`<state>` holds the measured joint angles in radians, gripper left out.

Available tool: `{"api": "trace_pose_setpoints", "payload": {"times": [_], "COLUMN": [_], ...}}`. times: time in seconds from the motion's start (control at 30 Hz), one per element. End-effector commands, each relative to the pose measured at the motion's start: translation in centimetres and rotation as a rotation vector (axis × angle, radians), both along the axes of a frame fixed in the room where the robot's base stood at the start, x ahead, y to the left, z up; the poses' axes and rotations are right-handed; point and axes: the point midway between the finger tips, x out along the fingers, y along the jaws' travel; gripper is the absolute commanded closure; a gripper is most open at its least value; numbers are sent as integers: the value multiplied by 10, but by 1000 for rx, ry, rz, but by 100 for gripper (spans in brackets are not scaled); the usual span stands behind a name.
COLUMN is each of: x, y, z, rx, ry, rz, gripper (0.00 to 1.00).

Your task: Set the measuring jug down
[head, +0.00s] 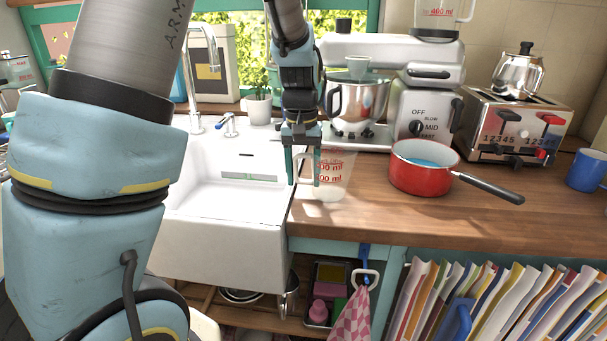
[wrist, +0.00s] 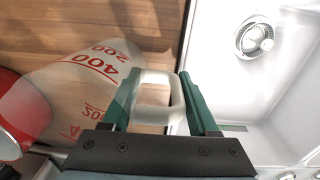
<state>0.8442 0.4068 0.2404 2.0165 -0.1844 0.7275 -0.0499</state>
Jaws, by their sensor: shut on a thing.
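The measuring jug (head: 335,175) is clear with red markings. It is upright at the left end of the wooden counter, just right of the sink. Its base is at or very close to the counter top; I cannot tell whether it touches. My gripper (head: 303,180) points down and is shut on the jug's handle, on the jug's left side. In the wrist view the jug (wrist: 70,85) lies left of my gripper (wrist: 163,98), with the pale handle (wrist: 155,88) between the green fingers.
The white sink (head: 225,225) is immediately left of the jug. A red saucepan (head: 418,178) stands to the right, its handle pointing right. A stand mixer (head: 385,90) is behind, and a toaster (head: 510,125) is at back right. Bare wooden counter (head: 365,215) lies in front of the jug.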

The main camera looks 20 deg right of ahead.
Motion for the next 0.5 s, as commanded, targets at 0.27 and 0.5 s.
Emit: {"api": "trace_pose_setpoints", "payload": {"times": [0.27, 0.5], "x": [0, 0], "y": [0, 0], "z": [-2, -5], "rx": [0, 0], "ry": [-1, -1], "rz": [0, 0], "gripper": [100, 100]}}
